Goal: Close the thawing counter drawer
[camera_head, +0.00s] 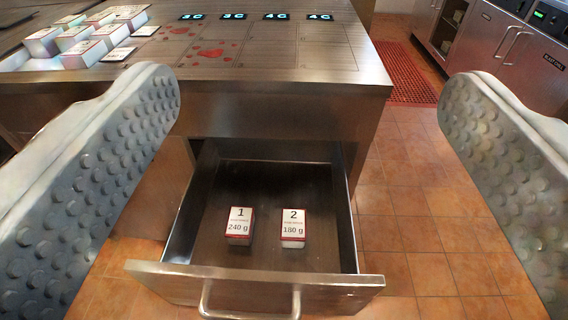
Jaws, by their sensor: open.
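The thawing counter (300,112) is a steel counter across the upper left of the view. Its drawer (270,277) is pulled well out toward me, with a bar handle (248,311) on its front, cut by the bottom edge of the picture. Inside the drawer lie two boxes, one marked 1, 240 g (240,225) and one marked 2, 180 g (292,227). My gripper (308,150) is open, its two studded fingers wide apart at the left and right of the picture. Nothing is between the fingertips up close; the drawer shows beyond them, lower down.
Several white and red boxes (84,53) sit at the counter's top left. Lit labels (276,16) and red stains (205,53) are on the top. Tiled floor (425,230) is clear at the right, with a red mat (405,75) and steel cabinets (500,50) behind.

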